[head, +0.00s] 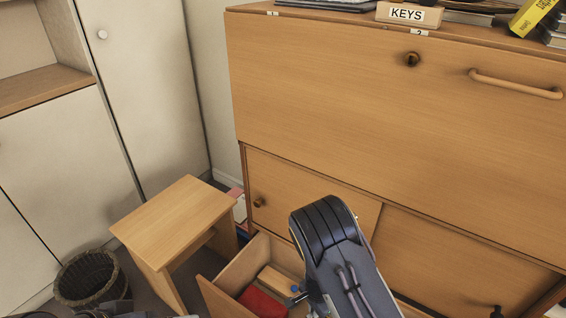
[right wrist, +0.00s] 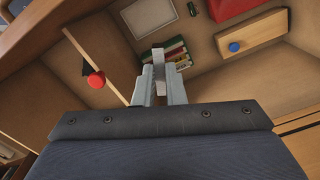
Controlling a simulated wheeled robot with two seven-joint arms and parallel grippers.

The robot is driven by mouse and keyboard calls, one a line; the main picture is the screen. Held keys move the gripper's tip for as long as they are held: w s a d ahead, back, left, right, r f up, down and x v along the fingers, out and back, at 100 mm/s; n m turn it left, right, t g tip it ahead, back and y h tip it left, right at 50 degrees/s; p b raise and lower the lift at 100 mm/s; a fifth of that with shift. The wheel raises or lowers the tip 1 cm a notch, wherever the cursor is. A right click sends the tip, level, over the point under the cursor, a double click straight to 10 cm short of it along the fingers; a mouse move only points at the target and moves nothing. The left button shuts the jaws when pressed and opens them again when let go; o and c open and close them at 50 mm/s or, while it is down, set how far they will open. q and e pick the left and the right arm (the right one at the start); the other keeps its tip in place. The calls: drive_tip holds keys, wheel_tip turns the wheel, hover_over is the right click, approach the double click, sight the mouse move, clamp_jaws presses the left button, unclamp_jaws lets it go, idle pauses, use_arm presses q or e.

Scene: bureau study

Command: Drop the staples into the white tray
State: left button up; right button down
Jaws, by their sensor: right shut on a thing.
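My right gripper (right wrist: 159,84) is shut on a small pale grey block, which I take to be the staples (right wrist: 158,56). In the right wrist view it is above the inside of an open drawer. In the head view my right arm reaches down over this drawer (head: 222,301) and hides much of it, including the held block. My left gripper cannot be made out.
The drawer also holds a red item (head: 262,302), a wooden block with a blue knob (right wrist: 250,38) and a striped red and green item (right wrist: 178,50). A thin wooden piece with a red knob (right wrist: 97,80) is nearby. A stool (head: 172,222) and wicker basket (head: 90,278) stand left.

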drive_tip(key=s+f+m+b, duration=0.1)
drive_tip(key=f+b, duration=0.4)
drive_tip(key=f, duration=0.5)
drive_tip(key=s+d+f+m+b, duration=0.1)
drive_tip(key=f+b, duration=0.4)
drive_tip(key=f, duration=0.5)
drive_tip(key=s+f+m+b, duration=0.2)
drive_tip(key=f+m+b, duration=0.3)
drive_tip(key=f, duration=0.6)
drive_tip(key=shift+s+d+b, duration=0.3)
drive_tip(key=shift+d+b, duration=0.05)
drive_tip(key=c, duration=1.4)
unclamp_jaws()
drive_tip(key=shift+r, duration=0.1)
wheel_tip(320, 180, up, 8)
drive_tip(key=p, duration=0.3)
drive_tip(key=shift+p, duration=0.4)
